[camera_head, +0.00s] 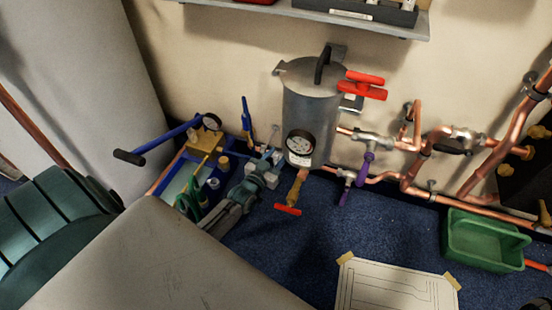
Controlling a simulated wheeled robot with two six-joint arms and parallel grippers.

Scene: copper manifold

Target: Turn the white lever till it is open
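I cannot pick out a white lever for certain. A small pale upright stem (275,131) stands left of the grey metal tank (310,108), near my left gripper, and it may be a part of something else. My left gripper (268,166) comes in from the lower left, beside the blue pump frame and near the tank's lower left side. Its fingers are small and blend with the pale parts around them, so I cannot see whether they are apart or hold anything. My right gripper is out of view.
Copper pipes with purple-handled valves (367,165) and a black lever (452,149) run right of the tank. Red handles (366,86) stick out from it. A green tray (485,241) and a taped sheet (397,288) lie on the blue floor. A shelf (310,13) hangs above.

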